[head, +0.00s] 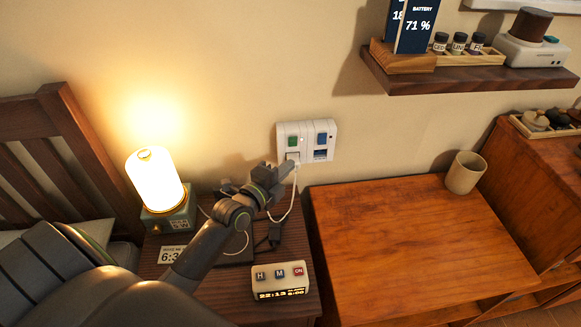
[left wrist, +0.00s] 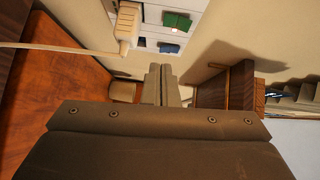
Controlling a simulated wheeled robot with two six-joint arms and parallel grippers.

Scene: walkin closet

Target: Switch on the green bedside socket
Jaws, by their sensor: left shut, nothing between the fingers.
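A white double wall socket (head: 306,128) has a green switch (head: 293,141) at its left and a blue switch (head: 321,139) at its right. A white plug with a cable is at its lower left. In the left wrist view the green switch (left wrist: 177,20), the blue switch (left wrist: 169,48) and the plug (left wrist: 127,24) show at the top. My left gripper (head: 286,167) is shut and empty, just below the socket's left half. Its fingers (left wrist: 161,72) show together in the left wrist view, apart from the green switch. I cannot tell the switch's position. My right gripper is not in view.
A lit lamp (head: 156,182) and a clock box with buttons (head: 280,280) stand on the dark nightstand (head: 215,300). An orange-brown wooden cabinet (head: 410,240) bears a cup (head: 465,172). A wall shelf (head: 470,78) juts out above right. White cable hangs near my gripper.

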